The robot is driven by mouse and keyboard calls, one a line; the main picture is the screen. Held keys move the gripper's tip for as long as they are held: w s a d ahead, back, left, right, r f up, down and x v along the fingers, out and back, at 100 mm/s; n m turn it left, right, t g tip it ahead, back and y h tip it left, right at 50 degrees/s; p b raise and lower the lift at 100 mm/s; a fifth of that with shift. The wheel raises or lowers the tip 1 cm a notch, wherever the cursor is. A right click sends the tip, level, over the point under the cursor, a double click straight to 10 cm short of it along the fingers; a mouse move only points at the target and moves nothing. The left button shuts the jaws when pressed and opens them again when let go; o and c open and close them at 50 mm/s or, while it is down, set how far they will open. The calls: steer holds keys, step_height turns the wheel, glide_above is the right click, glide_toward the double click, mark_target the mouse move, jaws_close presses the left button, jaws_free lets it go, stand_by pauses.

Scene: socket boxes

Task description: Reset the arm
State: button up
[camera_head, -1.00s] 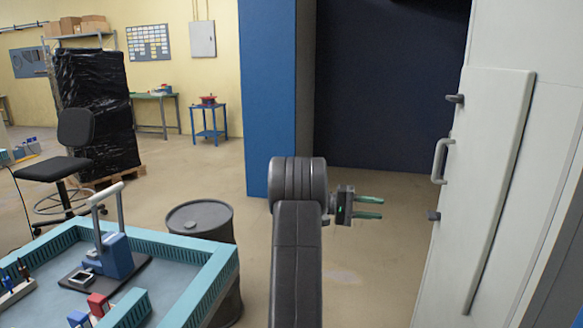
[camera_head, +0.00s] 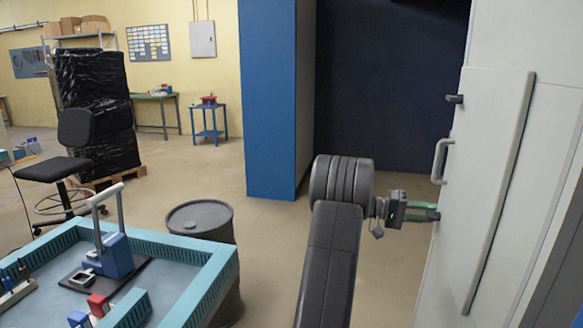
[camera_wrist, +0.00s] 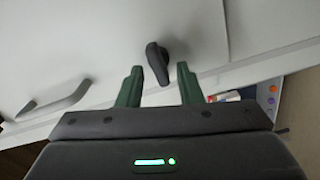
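My gripper (camera_head: 428,211) points right, toward the white cabinet door (camera_head: 495,190). In the wrist view my gripper (camera_wrist: 159,72) has its two green fingers apart, with nothing held. A dark latch knob (camera_wrist: 157,62) on the white surface shows between the fingertips, with a gap on each side. In the head view the fingertips reach that lower latch and largely cover it. The grey door handle (camera_head: 440,161) is above my gripper, and it also shows in the wrist view (camera_wrist: 55,100). A dark upper latch (camera_head: 455,99) is higher up.
A blue pillar (camera_head: 268,100) stands behind my arm. A dark drum (camera_head: 200,220) and a teal-rimmed table (camera_head: 185,247) with a blue press (camera_head: 115,255) are at the left. A black chair (camera_head: 55,168) is farther left. Open floor lies between the drum and the cabinet.

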steer(key=m, duration=0.4)
steer(key=shift+s+r, duration=0.1)
steer(key=shift+r, duration=0.2)
steer(key=shift+m+p, duration=0.75)
steer(key=shift+m, duration=0.55)
steer(key=shift+s+a, duration=0.1)
